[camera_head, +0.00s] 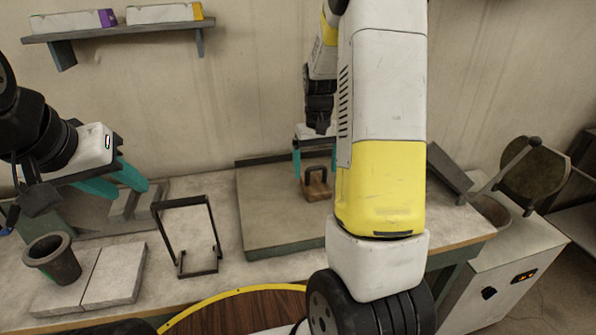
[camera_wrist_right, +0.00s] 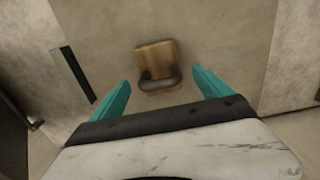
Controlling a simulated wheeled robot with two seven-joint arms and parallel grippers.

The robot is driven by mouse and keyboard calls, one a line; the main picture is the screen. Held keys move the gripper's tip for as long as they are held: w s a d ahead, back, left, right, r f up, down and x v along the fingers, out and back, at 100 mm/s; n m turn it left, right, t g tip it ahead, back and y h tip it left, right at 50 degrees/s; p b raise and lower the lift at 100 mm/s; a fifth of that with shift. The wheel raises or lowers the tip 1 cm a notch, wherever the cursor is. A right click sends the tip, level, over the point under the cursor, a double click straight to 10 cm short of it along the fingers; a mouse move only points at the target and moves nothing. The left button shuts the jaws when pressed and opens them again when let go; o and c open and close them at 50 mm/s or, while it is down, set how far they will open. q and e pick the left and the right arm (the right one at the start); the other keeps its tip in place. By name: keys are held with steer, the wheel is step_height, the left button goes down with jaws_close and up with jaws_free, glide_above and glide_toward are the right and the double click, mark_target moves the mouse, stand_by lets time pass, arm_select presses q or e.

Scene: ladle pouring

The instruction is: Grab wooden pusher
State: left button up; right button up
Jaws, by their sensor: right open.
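The wooden pusher (camera_head: 316,188) is a small brown block with a dark handle. It sits on the grey slab (camera_head: 262,215) at the middle of the bench. In the right wrist view the pusher (camera_wrist_right: 155,66) lies ahead of and between the two teal fingers, apart from both. My right gripper (camera_head: 312,165) is open and empty above it, partly hidden by my own arm in the head view. The right gripper's fingers also show in the right wrist view (camera_wrist_right: 160,88). My left gripper (camera_head: 122,182) is at the far left with its teal fingers apart and nothing visible between them.
A dark crucible (camera_head: 53,259) stands on pale tiles (camera_head: 113,276) at the left. A black metal frame (camera_head: 187,236) stands between the tiles and the slab. A round-headed tool (camera_head: 535,172) is at the right. A wall shelf (camera_head: 118,31) holds boxes.

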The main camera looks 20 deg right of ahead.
mark_target(316, 183)
step_height(316, 183, down, 5)
steer(key=shift+f, duration=0.2)
steer(key=shift+c, duration=0.4)
steer(key=c, duration=1.5)
